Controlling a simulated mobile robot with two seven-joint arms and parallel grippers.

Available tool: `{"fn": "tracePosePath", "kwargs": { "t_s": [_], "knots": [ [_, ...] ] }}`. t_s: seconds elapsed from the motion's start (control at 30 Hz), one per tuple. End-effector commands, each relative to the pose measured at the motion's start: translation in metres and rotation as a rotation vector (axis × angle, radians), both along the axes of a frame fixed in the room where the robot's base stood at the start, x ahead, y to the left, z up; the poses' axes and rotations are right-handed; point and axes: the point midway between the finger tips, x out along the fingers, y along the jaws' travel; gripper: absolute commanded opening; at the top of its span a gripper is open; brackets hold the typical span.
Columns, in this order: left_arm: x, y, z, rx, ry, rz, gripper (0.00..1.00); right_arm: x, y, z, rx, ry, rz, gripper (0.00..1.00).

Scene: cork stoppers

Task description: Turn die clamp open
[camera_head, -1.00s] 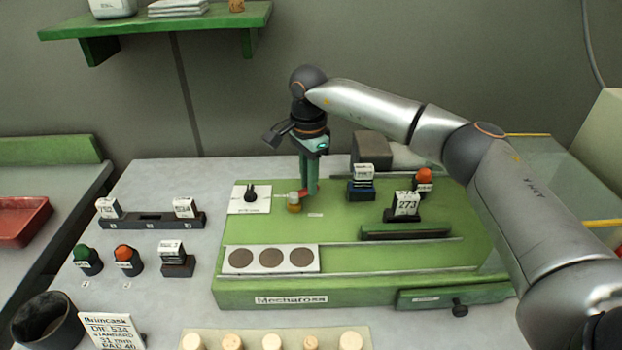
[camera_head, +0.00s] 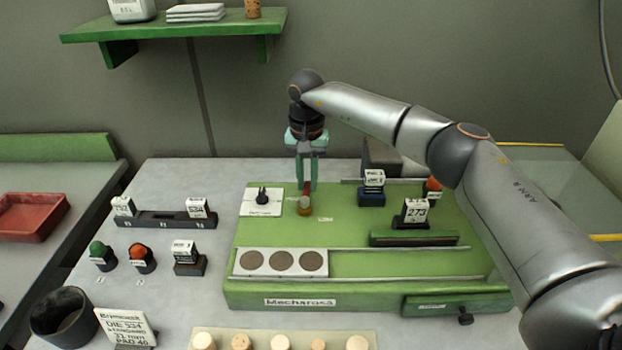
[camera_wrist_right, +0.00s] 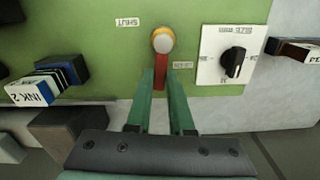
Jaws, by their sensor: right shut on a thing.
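The die clamp is a short red lever (camera_head: 306,193) on a round brass-coloured pivot (camera_head: 304,208), on the green machine top. In the head view the lever points back from its pivot. In the right wrist view the red lever (camera_wrist_right: 162,68) runs from the yellow and white pivot cap (camera_wrist_right: 163,41) down between the green fingers. My right gripper (camera_head: 307,187) points down and is shut on this lever. The wrist view also shows my right gripper (camera_wrist_right: 161,125). A "SHUT" label (camera_wrist_right: 128,22) and a second small label (camera_wrist_right: 183,65) lie beside the clamp. My left gripper is out of view.
A white plate with a black knob (camera_head: 262,199) is just left of the clamp. Ink block (camera_head: 372,187), "273" block (camera_head: 415,212) and an orange-topped piece (camera_head: 433,187) stand to the right. A plate with three dark discs (camera_head: 282,262) lies in front.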

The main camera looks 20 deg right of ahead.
Motion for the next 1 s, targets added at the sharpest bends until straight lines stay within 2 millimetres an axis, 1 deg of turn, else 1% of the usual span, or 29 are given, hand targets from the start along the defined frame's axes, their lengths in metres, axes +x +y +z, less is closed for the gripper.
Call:
{"fn": "tracePosePath", "kwargs": {
  "t_s": [0.13, 0.33, 0.87, 0.9, 1.0],
  "knots": [
    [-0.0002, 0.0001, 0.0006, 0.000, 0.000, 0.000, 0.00, 0.0016, 0.0034, 0.0008, 0.002, -0.001, 0.073, 0.00],
    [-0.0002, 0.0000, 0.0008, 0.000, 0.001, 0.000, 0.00, 0.0026, 0.0054, 0.0005, 0.002, -0.001, 0.129, 0.00],
    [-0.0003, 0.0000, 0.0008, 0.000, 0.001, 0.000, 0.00, 0.0027, 0.0063, 0.0003, 0.002, -0.001, 0.151, 0.00],
    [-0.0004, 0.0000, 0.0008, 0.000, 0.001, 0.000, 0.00, 0.0027, 0.0063, 0.0004, 0.002, -0.001, 0.151, 0.24],
    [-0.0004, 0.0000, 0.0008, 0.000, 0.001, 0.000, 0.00, 0.0027, 0.0061, 0.0003, 0.002, -0.001, 0.150, 0.36]
  ]
}}
